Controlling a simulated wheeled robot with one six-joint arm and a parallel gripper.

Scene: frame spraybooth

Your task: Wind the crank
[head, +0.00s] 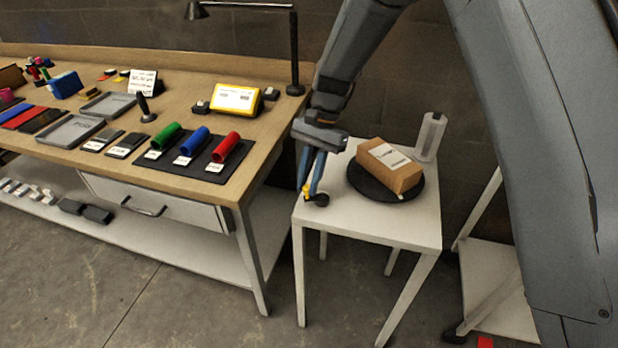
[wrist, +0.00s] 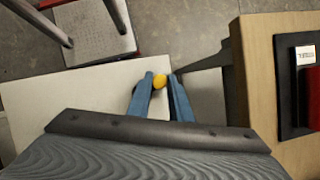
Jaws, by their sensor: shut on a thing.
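My gripper (head: 308,190) points down over the near left corner of a small white table. Its blue fingers are shut on a yellow knob, which I take to be the crank's handle (wrist: 159,81). In the wrist view the knob sits between the two fingertips (wrist: 160,88). In the head view a small dark part (head: 321,200) shows beside the fingertips at the table edge; the rest of the crank is mostly hidden. A black round turntable (head: 408,197) lies on the table, with a brown labelled box (head: 390,168) on it.
The white table (head: 372,228) also holds a pale roll on a stand (head: 430,137) at its back right. A wooden workbench (head: 262,130) with coloured tubes, trays and a lamp (head: 294,50) stands close on the left. A white cart (head: 500,285) stands at the right.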

